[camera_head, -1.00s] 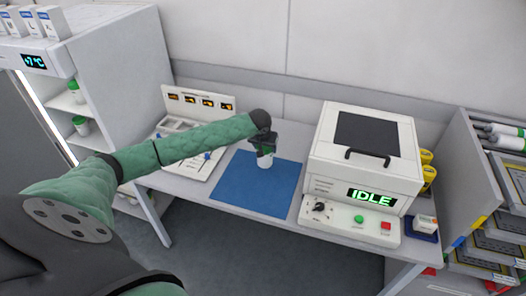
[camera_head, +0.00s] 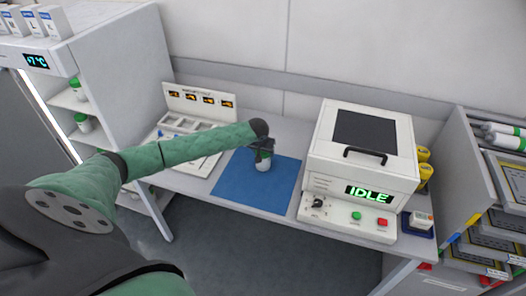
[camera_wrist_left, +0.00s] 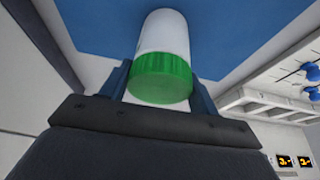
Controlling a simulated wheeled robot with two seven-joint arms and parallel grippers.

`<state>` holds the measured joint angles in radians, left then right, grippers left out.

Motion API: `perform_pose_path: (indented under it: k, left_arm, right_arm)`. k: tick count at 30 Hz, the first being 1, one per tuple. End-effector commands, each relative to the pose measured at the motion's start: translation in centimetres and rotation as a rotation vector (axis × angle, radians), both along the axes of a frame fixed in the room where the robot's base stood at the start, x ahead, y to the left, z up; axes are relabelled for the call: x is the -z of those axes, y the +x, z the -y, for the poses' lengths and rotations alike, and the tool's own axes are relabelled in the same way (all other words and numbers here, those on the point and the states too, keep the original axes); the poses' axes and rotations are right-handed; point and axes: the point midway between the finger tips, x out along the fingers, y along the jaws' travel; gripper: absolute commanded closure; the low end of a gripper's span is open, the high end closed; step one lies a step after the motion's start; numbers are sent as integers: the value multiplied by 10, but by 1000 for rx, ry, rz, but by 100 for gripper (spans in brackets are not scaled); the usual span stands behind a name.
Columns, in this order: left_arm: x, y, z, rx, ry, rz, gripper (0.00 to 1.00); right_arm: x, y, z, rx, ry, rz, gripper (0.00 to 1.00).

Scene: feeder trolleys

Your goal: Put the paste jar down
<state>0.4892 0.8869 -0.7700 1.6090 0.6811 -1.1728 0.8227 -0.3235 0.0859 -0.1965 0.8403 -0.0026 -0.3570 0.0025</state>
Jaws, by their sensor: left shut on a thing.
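The paste jar (camera_head: 264,164) is white with a green lid and is over the blue mat (camera_head: 247,192) on the bench. In the left wrist view the jar (camera_wrist_left: 165,35) sits between the gripper's fingers, with its green lid (camera_wrist_left: 160,76) nearest the camera. My left gripper (camera_head: 264,150) is shut on the jar from above; it also shows in the left wrist view (camera_wrist_left: 160,84). Whether the jar's base touches the mat cannot be told. My right gripper is not in view.
A white machine reading IDLE (camera_head: 360,155) stands right of the mat. A white compartment tray (camera_head: 190,130) with a display panel is to the left. Green-lidded jars (camera_head: 83,123) stand in the shelf unit at far left.

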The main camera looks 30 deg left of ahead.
Motion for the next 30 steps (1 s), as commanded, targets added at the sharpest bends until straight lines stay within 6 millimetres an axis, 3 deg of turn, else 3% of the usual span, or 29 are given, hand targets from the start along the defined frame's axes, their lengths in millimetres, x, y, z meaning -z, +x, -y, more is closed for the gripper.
perform_pose_path:
  k: [1,2,4,14,20,23,30]
  left_arm:
    - [1,0,0,0,0,0,89]
    - [1,0,0,0,0,0,33]
    - [1,0,0,0,0,0,19]
    - [-1,0,0,0,0,0,17]
    - [-16,-6,2,1,0,2,17]
    - [-32,-13,3,2,1,3,17]
    - [-75,-30,8,1,0,2,17]
  right_arm:
    - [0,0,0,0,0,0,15]
    - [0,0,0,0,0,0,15]
    - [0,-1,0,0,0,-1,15]
    - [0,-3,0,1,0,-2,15]
    - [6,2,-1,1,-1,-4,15]
    - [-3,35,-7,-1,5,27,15]
    - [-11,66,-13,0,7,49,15]
